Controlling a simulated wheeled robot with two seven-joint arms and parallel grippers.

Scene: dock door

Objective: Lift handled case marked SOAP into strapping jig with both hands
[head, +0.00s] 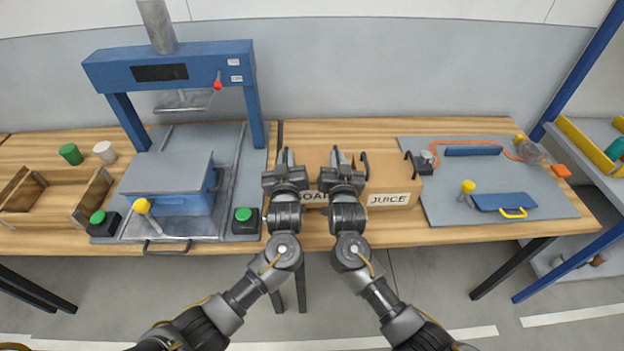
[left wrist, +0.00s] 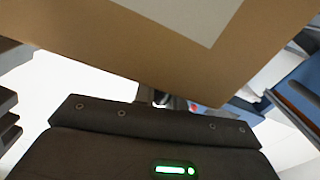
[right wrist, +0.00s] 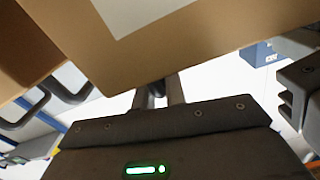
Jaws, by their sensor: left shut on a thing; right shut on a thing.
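The cardboard case marked SOAP (head: 315,194) is on the near side of the bench, partly hidden behind my grippers; part of its label shows between them. My left gripper (head: 286,160) is shut at the case's left end and my right gripper (head: 344,160) at its right end, apparently on its handles, which the jaws hide. The case also fills the upper part of the left wrist view (left wrist: 130,50) and the right wrist view (right wrist: 200,50). I cannot tell whether it touches the bench. A grey board (head: 450,205) with an orange strap lies on the right.
A case marked JUICE (head: 392,182) with black handles stands close to the right of SOAP. A blue press frame (head: 170,70) stands on the left bench over a blue block (head: 180,190). A wooden tray (head: 50,200) is at far left. Bench behind SOAP is clear.

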